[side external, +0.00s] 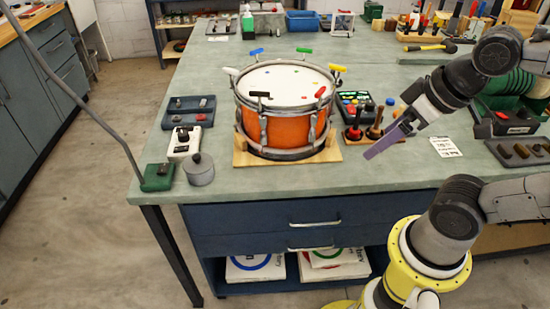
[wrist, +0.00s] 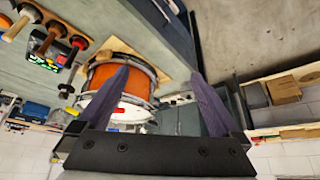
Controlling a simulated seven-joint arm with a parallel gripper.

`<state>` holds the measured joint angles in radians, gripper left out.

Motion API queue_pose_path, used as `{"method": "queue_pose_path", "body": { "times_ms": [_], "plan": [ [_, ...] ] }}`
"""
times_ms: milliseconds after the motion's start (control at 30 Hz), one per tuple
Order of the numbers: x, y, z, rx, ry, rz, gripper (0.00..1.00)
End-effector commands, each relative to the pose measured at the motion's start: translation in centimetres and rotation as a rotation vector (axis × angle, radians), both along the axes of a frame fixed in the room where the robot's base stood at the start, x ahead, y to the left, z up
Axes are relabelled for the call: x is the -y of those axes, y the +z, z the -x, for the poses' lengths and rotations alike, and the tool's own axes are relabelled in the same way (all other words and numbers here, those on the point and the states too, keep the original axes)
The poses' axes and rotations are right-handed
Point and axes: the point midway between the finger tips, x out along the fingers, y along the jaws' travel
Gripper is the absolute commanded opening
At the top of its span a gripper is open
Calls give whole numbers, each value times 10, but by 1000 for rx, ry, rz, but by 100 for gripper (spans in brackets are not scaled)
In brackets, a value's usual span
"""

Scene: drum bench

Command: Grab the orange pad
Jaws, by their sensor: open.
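I cannot single out an orange pad for certain. A drum (side external: 260,128) with an orange shell and white head stands on a wooden base, with small coloured spots on its head and coloured T-handles around its rim. It also shows upside down in the wrist view (wrist: 139,80). A dark device with small coloured pads (side external: 355,98) lies right of the drum; it shows at upper left in the wrist view (wrist: 45,62). My gripper (side external: 370,155) is above the bench, right of the drum, with purple fingers. In the wrist view its fingers (wrist: 160,74) are apart with nothing held between them.
Wooden-handled tools (side external: 374,128) stand in a holder between the drum and my gripper. A white switch box (side external: 184,143), a grey cylinder (side external: 199,169) and a green block (side external: 157,177) are left of the drum. The bench front (side external: 290,184) is clear.

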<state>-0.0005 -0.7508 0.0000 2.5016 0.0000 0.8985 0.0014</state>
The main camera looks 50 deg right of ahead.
Motion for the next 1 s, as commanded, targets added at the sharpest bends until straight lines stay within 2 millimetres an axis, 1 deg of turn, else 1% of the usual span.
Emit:
{"method": "queue_pose_path", "body": {
  "times_ms": [200,233,300,567,667,767,833,933,1000],
  "plan": [
    [0,0,0,-1,1,0,100],
    [0,0,0,-1,1,0,98],
    [0,0,0,-1,1,0,89],
    [0,0,0,-1,-2,-1,89],
    [0,0,3,-17,-36,-18,89],
    [0,25,-6,13,-81,-43,89],
    [2,44,-19,17,-122,-62,89],
    [13,72,-47,6,-221,-87,89],
    [26,87,-69,-10,-304,-103,89]
  ]
}}
